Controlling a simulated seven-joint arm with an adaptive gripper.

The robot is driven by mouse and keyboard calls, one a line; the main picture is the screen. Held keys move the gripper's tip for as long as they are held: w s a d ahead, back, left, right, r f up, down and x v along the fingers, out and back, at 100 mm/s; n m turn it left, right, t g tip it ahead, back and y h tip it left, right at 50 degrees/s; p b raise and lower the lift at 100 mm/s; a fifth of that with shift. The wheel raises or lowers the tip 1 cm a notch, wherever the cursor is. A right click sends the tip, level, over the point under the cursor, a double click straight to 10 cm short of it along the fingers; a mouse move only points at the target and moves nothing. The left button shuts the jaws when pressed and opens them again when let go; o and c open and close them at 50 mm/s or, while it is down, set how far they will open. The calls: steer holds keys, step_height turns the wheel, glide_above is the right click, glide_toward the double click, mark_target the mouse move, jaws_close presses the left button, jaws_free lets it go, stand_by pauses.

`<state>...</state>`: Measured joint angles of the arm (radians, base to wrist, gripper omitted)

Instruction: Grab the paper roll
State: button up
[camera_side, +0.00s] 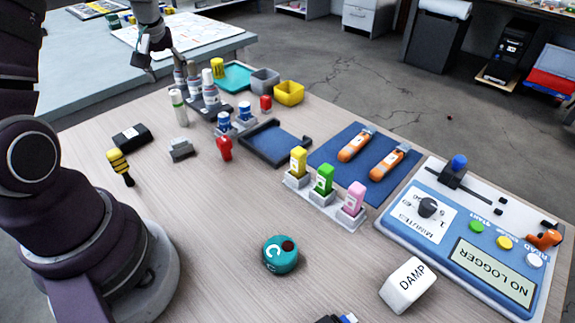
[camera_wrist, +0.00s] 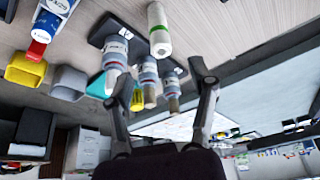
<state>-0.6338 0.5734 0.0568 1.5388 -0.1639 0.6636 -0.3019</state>
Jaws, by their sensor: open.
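A white cylinder with a green band (camera_side: 178,107) stands upright on the wooden table, left of the bottle rack. It looks like the paper roll, though no label confirms this. In the wrist view the same white-and-green cylinder (camera_wrist: 158,30) appears at the top, beyond the fingertips. My gripper (camera_side: 160,62) is open at the upper left in the side view, near the table's far edge. In the wrist view my gripper (camera_wrist: 158,80) has its fingers spread wide, with several bottles seen between and beyond them. I see nothing held, and the cylinder is apart from the fingers.
Several grey-and-white bottles (camera_side: 210,90) stand close beside the cylinder in a dark rack. A grey block (camera_side: 180,150), a black box (camera_side: 132,137) and a red piece (camera_side: 224,148) lie nearby. Yellow (camera_side: 289,93) and grey (camera_side: 265,81) bins stand behind. The front left tabletop is largely clear.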

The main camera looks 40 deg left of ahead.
mark_target(175, 92)
steer(key=x, duration=0.7)
steer(key=shift+a+f, duration=0.1)
steer(key=shift+f, duration=0.2)
jaws_close()
